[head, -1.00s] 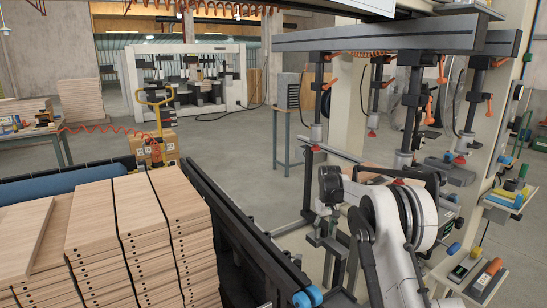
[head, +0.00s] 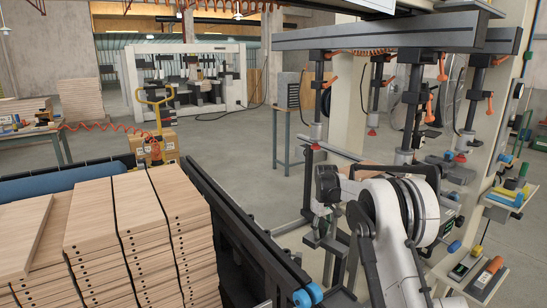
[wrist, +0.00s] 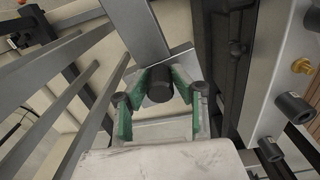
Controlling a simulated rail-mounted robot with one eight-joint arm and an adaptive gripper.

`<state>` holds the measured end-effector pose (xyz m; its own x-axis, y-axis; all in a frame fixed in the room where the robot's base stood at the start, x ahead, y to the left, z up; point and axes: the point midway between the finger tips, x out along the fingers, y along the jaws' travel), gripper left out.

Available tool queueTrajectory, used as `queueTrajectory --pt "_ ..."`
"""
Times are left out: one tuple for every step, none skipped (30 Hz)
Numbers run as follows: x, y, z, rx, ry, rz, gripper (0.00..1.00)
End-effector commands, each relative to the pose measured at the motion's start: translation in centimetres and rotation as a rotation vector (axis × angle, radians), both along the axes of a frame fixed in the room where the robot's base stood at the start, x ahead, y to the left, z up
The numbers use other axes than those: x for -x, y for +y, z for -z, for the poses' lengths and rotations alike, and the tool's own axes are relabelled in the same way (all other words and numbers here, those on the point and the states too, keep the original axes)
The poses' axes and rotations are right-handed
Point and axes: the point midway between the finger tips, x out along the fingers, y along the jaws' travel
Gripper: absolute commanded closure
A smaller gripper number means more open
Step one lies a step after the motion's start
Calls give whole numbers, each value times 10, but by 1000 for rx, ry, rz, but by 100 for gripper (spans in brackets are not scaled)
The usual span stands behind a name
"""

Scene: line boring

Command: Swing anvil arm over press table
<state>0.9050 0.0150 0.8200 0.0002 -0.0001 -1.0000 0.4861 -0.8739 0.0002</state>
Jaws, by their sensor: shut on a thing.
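In the wrist view my gripper (wrist: 160,84) has its green-padded fingers closed around a short black round knob (wrist: 160,85). The knob stands at the end of a flat grey metal bar (wrist: 137,28), which looks like the anvil arm and runs away toward the top of the view. In the head view my white arm reaches down from the lower right, and its wrist is over the near part of the press frame. The fingers and knob are hard to make out there. I cannot clearly tell which surface is the press table.
Vertical black spindles with orange handles (head: 490,103) hang from the dark overhead beam (head: 400,38). Stacks of drilled wooden boards (head: 140,235) stand left of a black rail (head: 235,225). Grey bars (wrist: 50,90) and a dark upright (wrist: 236,60) flank my gripper. Open floor lies behind.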

Motion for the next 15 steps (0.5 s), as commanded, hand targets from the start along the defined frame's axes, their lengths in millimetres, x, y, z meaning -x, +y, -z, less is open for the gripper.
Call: queueTrajectory --pt "1 1 0 0 0 -5 100" --pt "1 1 0 0 0 -6 100" --pt "1 1 0 0 0 -7 100" --pt "1 1 0 0 0 -7 100" --pt "1 1 0 0 0 -7 100" --pt "1 1 0 0 0 -6 100" --pt "1 1 0 0 0 -6 100" --pt "1 1 0 0 0 -6 100" --pt "1 1 0 0 0 -8 100" --pt "1 1 0 0 0 -12 100" --pt "2 1 0 0 0 -20 100" --pt "3 2 0 0 0 -35 100" --pt "4 3 0 0 0 -49 100" --pt "6 5 0 0 0 -67 100" --pt "8 6 1 0 0 -90 100"
